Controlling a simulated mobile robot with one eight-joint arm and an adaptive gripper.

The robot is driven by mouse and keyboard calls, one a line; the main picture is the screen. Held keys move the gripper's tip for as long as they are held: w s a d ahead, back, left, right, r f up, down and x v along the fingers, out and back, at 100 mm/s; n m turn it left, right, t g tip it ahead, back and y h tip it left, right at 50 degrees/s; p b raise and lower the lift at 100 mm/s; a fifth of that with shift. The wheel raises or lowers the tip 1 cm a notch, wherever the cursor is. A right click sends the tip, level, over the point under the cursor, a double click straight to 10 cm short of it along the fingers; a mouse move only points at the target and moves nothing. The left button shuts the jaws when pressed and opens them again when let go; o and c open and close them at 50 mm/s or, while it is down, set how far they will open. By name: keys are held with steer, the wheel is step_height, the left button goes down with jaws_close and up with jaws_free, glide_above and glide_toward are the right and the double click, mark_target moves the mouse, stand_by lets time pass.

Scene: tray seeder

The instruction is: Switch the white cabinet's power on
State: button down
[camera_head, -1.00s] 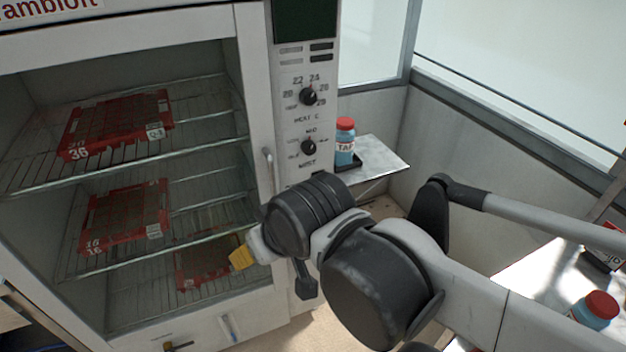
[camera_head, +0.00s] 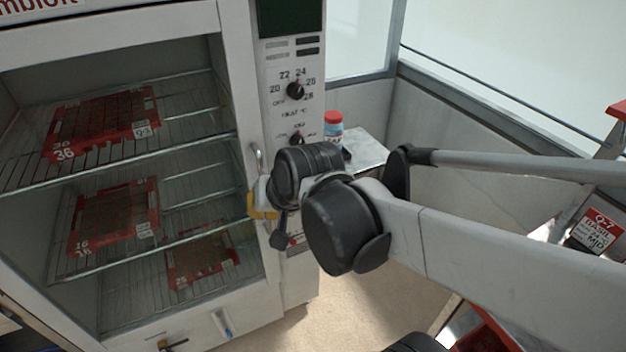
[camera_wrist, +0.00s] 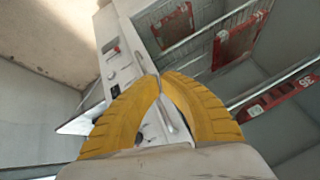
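The white cabinet (camera_head: 232,70) stands at the left, its shelves visible, with a control panel (camera_head: 272,110) down its right side. The panel carries a dark screen and two black knobs, the upper one the heat knob (camera_head: 295,90). A small red part, seemingly a switch, shows low on the panel (camera_head: 292,241), partly behind my arm; it also shows in the wrist view (camera_wrist: 116,50). My gripper (camera_head: 262,212) is in front of the cabinet near the panel's left edge. In the wrist view its yellow fingers (camera_wrist: 159,76) meet at the tips, with nothing held. The switch's position is unclear.
A vertical door handle (camera_head: 257,158) is just above my gripper. Red seed trays (camera_head: 150,128) lie on the wire shelves. A blue bottle with a red cap (camera_head: 334,128) stands on a small side shelf (camera_head: 368,152). Open floor (camera_head: 350,310) lies right of the cabinet.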

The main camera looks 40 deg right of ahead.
steer(key=w+d+f+m, duration=0.1)
steer(key=d+f+m, duration=0.1)
steer(key=d+m, duration=0.3)
steer(key=w+d+f+m+h, duration=0.1)
steer(key=d+f+m, duration=0.2)
steer(key=d, duration=0.7)
steer(key=w+d+f+m+t, duration=0.1)
steer(key=d+f+m, duration=0.2)
steer(key=d+m, duration=0.3)
steer(key=shift+d+m+h+p, duration=0.3)
steer(key=shift+d+h+p, duration=0.1)
steer(key=shift+d, duration=0.6)
steer(key=shift+w+f, duration=0.1)
steer(key=shift+w, duration=0.05)
steer(key=w+r+b+x, duration=0.1)
steer(key=b+x, duration=0.4)
steer(key=x, duration=0.8)
steer(key=shift+w+d+r, duration=0.25)
steer(key=shift+w+r, duration=0.15)
steer(key=shift+w, duration=0.05)
